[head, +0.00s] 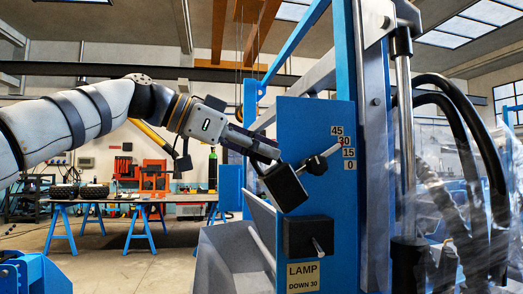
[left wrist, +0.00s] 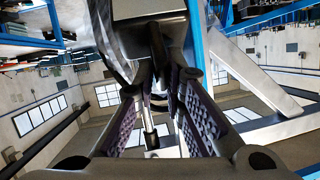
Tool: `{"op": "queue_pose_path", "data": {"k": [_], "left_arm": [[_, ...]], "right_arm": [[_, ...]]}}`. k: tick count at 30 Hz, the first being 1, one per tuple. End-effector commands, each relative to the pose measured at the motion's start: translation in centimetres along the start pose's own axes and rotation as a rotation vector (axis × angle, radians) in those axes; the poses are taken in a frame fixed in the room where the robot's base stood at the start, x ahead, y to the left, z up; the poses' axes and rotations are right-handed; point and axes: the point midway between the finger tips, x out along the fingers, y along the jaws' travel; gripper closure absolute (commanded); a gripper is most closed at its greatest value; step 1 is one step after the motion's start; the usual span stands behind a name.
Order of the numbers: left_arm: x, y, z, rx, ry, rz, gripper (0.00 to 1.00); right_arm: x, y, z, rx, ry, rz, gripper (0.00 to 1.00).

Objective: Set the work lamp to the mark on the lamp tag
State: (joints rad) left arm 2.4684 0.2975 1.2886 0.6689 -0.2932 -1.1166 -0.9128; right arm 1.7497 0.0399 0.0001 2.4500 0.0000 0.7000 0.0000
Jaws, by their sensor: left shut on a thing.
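The work lamp is a dark box-shaped head (head: 285,187) beside a blue panel (head: 300,130). The pointer is directed at about the 30 on a scale reading 45, 30, 15, 0. The lamp tag (head: 303,277) reads LAMP DOWN 30. My left gripper (head: 264,160) is at the lamp's upper left, shut on it. In the left wrist view a dark rod (left wrist: 157,45) lies between the textured fingers, below a dark box; the exact contact is hard to see. My right gripper is not visible.
A black switch box (head: 308,238) with a small lever sits on the panel under the lamp. A grey bin (head: 230,250) stands at the panel's left. Thick black hoses and clear sheeting are at the right. A workbench (head: 130,202) stands farther back at left.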

Motion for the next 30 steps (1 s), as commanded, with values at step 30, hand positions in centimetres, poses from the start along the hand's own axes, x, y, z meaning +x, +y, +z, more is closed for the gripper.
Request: {"op": "queue_pose_path", "data": {"k": [30], "left_arm": [[-11.6,-0.1,-0.4,0.001,0.015,-0.013,0.72]], "right_arm": [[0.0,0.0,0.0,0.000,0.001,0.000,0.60]]}}
